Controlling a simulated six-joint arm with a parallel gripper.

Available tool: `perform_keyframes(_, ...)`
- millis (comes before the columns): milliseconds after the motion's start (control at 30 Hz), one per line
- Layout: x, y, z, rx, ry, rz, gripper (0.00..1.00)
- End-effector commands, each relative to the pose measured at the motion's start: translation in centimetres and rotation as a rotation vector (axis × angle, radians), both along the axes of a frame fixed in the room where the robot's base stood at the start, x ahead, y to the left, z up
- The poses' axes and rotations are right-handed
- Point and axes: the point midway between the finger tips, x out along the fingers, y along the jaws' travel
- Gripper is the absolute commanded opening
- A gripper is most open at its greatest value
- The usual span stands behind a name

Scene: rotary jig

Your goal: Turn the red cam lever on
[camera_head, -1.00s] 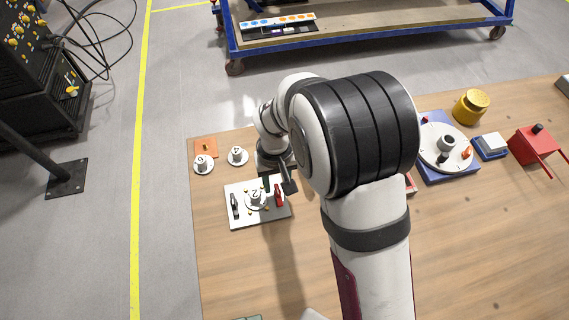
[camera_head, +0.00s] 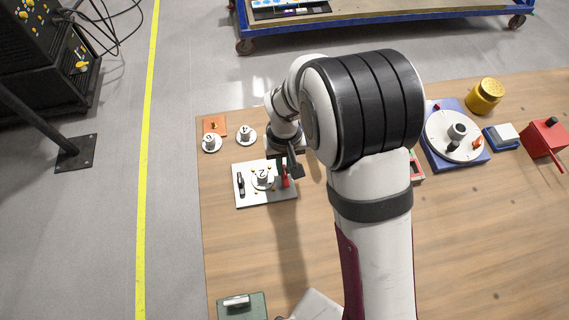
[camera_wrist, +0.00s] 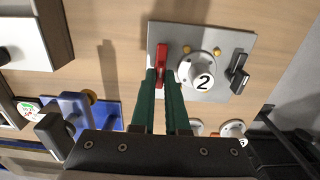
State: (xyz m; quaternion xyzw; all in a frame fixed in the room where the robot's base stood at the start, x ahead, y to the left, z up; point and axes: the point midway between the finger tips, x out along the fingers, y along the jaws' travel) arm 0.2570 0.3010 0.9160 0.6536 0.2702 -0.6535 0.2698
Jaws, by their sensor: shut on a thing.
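The red cam lever (camera_wrist: 161,57) stands at one edge of a light grey plate (camera_wrist: 215,92), beside a round white disc marked 2 (camera_wrist: 197,70). My gripper (camera_wrist: 160,75) is shut on the lever, with a green finger on each side of it. The lever's lower end is partly hidden between the fingers. In the head view, the red lever (camera_head: 285,176) shows at the right side of the plate (camera_head: 250,203), just below my gripper (camera_head: 288,166). A black lever (camera_head: 241,184) sits on the plate's other side.
Two white numbered discs (camera_head: 212,144) stand behind the plate, near an orange pad (camera_head: 219,120). A blue turntable fixture (camera_head: 436,158), a yellow container (camera_head: 485,96) and a red box (camera_head: 545,137) are at the right. The wooden table front is mostly clear.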

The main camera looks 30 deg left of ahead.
Motion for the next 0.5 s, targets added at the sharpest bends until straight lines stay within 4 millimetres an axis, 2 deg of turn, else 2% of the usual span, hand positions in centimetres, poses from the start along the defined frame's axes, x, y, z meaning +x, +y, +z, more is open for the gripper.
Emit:
perform_keyframes(267,-0.01,0.01,0.03,0.0,0.0,-0.079,0.0)
perform_keyframes(500,-0.01,0.01,0.03,-0.001,0.001,-0.264,0.0)
